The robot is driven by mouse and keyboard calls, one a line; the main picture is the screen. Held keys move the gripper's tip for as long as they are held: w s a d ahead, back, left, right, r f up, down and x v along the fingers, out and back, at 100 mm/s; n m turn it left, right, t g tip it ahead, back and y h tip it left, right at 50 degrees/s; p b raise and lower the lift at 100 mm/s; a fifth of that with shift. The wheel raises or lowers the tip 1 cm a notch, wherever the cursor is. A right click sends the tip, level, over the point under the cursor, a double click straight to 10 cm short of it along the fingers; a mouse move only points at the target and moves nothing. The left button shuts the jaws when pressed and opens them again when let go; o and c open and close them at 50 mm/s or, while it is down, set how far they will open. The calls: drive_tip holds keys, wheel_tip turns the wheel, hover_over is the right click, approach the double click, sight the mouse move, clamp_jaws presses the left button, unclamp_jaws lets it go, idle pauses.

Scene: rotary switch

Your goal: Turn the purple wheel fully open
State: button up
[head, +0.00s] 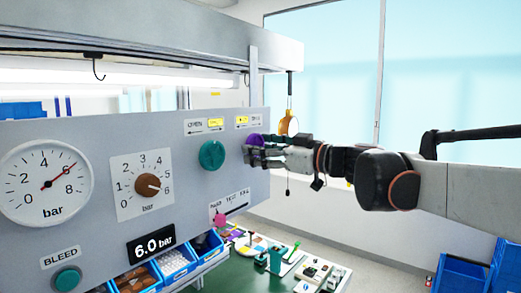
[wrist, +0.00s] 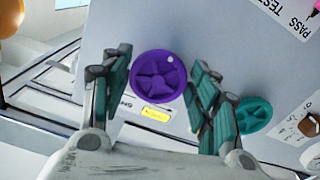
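The purple wheel (wrist: 160,77) is round with spokes and a small pale dot near its rim. It is mounted on the grey panel (wrist: 215,30). In the wrist view it sits between the two teal-padded fingers of my gripper (wrist: 157,98), which are spread apart with a gap on each side. In the head view the purple wheel (head: 255,141) is at the panel's right end, partly hidden by my gripper (head: 250,154), which reaches in from the right. Whether the fingertips touch the rim cannot be told.
A teal wheel (head: 212,155) sits left of the purple one, under an OPEN label (head: 203,126). A brown knob (head: 147,185), a gauge (head: 45,184) and a pink lever knob (head: 220,219) are also on the panel.

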drive_tip(key=shift+o, duration=0.7)
drive_tip(key=v, duration=0.7)
drive_tip(key=shift+s+d, duration=0.15)
drive_tip(key=shift+d, duration=0.05)
drive_tip(key=s+f+m+g+h+b, duration=0.15)
drive_tip(key=s+f+b, duration=0.25)
drive_tip(key=f, duration=0.5)
drive_tip(key=s+f+m+g+h+b, duration=0.15)
drive_tip(key=s+f+b, duration=0.25)
drive_tip(key=f, duration=0.6)
drive_tip(key=s+f+m+g+h+b, duration=0.1)
drive_tip(key=s+f+m+h+b, duration=0.2)
drive_tip(key=f, duration=0.6)
drive_tip(key=s+d+f+m+h+b, duration=0.2)
drive_tip(key=s+d+f+b, duration=0.2)
drive_tip(key=f, duration=0.6)
drive_tip(key=s+d+f+m+h+b, duration=0.2)
drive_tip(key=f+b, duration=0.5)
drive_tip(key=f, duration=0.4)
drive_tip(key=s+d+f+m+h+b, duration=0.2)
drive_tip(key=s+d+f+h+b, duration=0.2)
drive_tip(key=s+d+f, duration=0.3)
wheel_tip(320, 180, down, 4)
drive_tip(key=shift+s+f+m+b, duration=0.15)
drive_tip(key=shift+s+m+b, duration=0.25)
drive_tip(key=shift+s+b, duration=0.3)
